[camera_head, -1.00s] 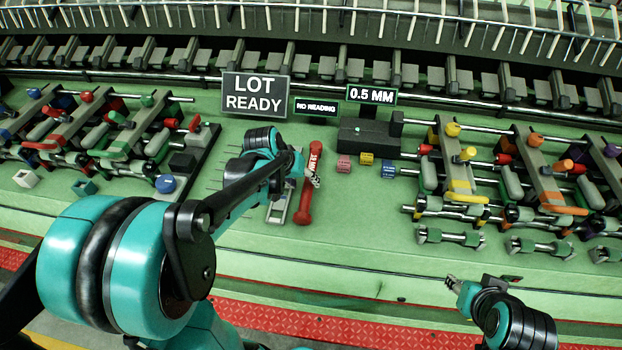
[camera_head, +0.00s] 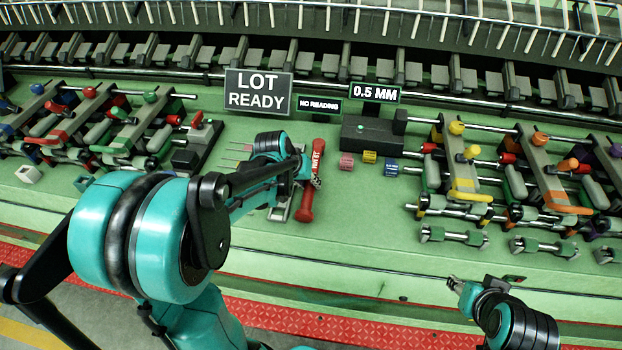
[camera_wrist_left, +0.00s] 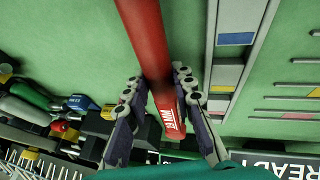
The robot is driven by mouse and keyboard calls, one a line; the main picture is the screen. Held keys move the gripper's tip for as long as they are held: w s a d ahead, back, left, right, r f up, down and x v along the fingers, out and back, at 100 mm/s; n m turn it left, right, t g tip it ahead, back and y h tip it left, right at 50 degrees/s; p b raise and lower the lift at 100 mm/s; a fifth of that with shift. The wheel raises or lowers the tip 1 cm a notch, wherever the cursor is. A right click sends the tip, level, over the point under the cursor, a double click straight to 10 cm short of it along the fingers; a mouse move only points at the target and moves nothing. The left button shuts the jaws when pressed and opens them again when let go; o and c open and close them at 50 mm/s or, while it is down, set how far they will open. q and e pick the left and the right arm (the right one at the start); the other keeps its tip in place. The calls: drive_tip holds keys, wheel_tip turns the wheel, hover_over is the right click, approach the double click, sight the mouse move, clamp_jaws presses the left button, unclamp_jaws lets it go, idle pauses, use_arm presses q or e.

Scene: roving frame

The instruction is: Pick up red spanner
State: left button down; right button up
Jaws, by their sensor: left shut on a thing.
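The red spanner (camera_head: 306,203) lies on the green bench top, a long red bar with white lettering at its far end. In the left wrist view the red spanner (camera_wrist_left: 147,35) runs from the top edge down between the two fingers. My left gripper (camera_head: 315,183) is at the spanner's upper part, and in its wrist view the left gripper (camera_wrist_left: 158,90) has a finger on each side of the bar, shut on it. Part of the spanner is hidden by the gripper. My right gripper (camera_head: 455,284) is at the lower right, over the bench's front edge, far from the spanner; its jaw state is unclear.
A grey tray (camera_head: 281,209) lies just left of the spanner. Small pink, yellow and blue blocks (camera_head: 369,157) and a dark box (camera_head: 372,135) stand to the right. Lever racks (camera_head: 465,190) fill the right side. Bare green bench lies in front.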

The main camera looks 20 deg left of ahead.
use_arm(q)
drive_tip(key=shift+r, duration=0.15)
wheel_tip(320, 180, up, 4)
drive_tip(key=shift+d+r+p, duration=0.15)
drive_tip(key=shift+r+p, duration=0.05)
drive_tip(key=shift+p, duration=0.4)
drive_tip(key=s+d+r+p, duration=0.2)
drive_tip(key=s+d+r, duration=0.35)
drive_tip(key=d, duration=0.45)
drive_tip(key=w+d+r+n+p, duration=0.2)
drive_tip(key=w+p, duration=0.3)
drive_tip(key=w, duration=0.3)
drive_tip(key=w+d+r+n+y+p, duration=0.1)
drive_tip(key=w+d+r+n+p, duration=0.1)
drive_tip(key=w+p, duration=0.3)
drive_tip(key=w+d+r, duration=0.1)
drive_tip(key=w, duration=0.3)
drive_tip(key=shift+w+d+g, duration=0.15)
drive_tip(key=shift+d+g, duration=0.05)
drive_tip(key=shift+g, duration=0.1)
